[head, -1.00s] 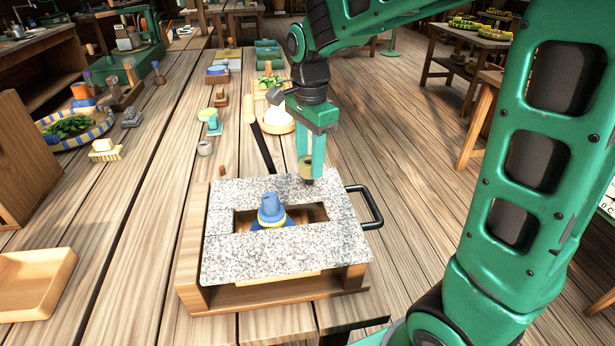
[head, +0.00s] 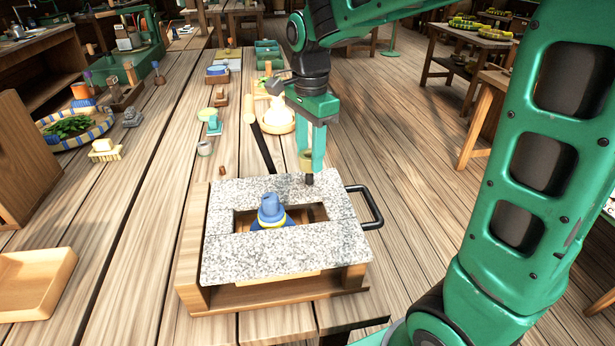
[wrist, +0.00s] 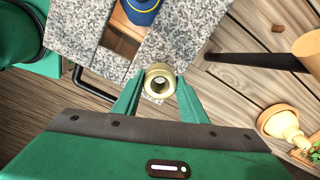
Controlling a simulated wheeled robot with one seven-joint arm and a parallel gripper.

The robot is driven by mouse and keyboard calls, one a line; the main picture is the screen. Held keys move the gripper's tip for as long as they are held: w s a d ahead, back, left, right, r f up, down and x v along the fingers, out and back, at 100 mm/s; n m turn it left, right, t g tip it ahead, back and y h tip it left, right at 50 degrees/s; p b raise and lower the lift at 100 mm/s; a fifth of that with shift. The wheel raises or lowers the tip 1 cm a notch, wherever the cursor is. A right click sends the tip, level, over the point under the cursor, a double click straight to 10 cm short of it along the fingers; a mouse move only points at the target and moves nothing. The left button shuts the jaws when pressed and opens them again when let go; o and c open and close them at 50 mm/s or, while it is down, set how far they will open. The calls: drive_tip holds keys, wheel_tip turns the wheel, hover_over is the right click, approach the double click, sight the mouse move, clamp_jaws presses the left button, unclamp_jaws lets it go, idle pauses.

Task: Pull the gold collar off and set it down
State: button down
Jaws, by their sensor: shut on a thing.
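The gold collar (wrist: 159,78) is a short brass-coloured ring with a round hole, held between the fingertips of my gripper (wrist: 158,88). In the head view the collar (head: 305,161) shows partly behind my green finger (head: 318,160). A short dark peg (head: 309,180) stands at the back right corner of the speckled stone slab (head: 230,258), just below the collar. I cannot tell whether the peg's top is still inside the ring.
The slab lies on a wooden frame (head: 245,297), with a blue-and-yellow piece (head: 271,209) in its opening and a black handle (head: 371,208) at the right. A wooden tray (head: 35,285) is at the left. The planks between tray and frame are clear.

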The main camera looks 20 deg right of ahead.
drive_tip(key=shift+r, duration=2)
drive_tip(key=shift+s, duration=0.1)
